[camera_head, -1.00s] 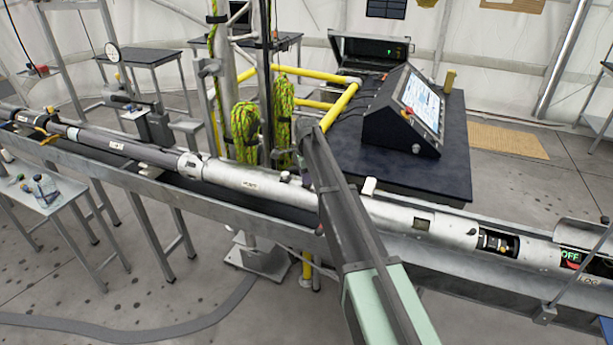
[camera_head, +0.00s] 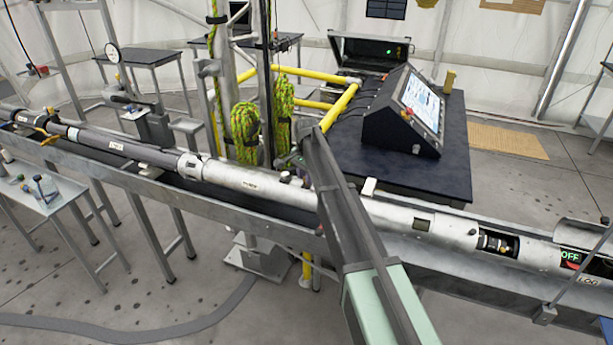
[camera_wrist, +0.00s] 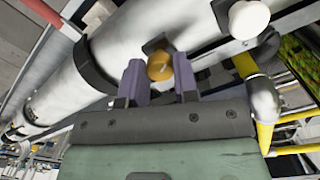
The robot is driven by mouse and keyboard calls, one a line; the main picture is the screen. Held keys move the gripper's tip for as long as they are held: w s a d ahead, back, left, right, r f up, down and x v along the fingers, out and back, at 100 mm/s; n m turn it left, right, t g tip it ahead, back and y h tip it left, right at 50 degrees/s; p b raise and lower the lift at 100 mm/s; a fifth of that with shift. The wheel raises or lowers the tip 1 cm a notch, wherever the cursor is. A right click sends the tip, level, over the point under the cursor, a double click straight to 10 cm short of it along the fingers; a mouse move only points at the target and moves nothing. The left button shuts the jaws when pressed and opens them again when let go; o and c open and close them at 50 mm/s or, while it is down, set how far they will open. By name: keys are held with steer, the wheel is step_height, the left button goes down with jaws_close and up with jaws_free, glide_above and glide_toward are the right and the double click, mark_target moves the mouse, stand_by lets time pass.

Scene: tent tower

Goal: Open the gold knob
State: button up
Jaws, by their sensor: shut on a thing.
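The gold knob (camera_wrist: 160,66) shows in the wrist view, a rounded gold piece beside the silver tube (camera_wrist: 58,98). My gripper (camera_wrist: 159,76) has its two purple fingers on either side of the knob and is shut on it. In the head view the long silver tube (camera_head: 240,178) lies in a metal trough, and my arm crosses in front of it. The fingertips and the gold knob cannot be made out in the head view.
A pale rounded knob (camera_wrist: 248,18) and a yellow rail (camera_wrist: 262,128) are close to the right of my gripper. Coiled green rope (camera_head: 245,132) hangs behind the tube. A console with a screen (camera_head: 405,110) stands on a dark table (camera_head: 440,178).

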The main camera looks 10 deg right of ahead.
steer(key=n, duration=1.1)
steer(key=shift+n, duration=0.3)
stand_by(0.3)
steer(key=o, duration=0.9)
steer(key=shift+o, duration=0.2)
step_height(320, 180, up, 11)
steer(key=p, duration=1)
steer(key=shift+p, duration=0.4)
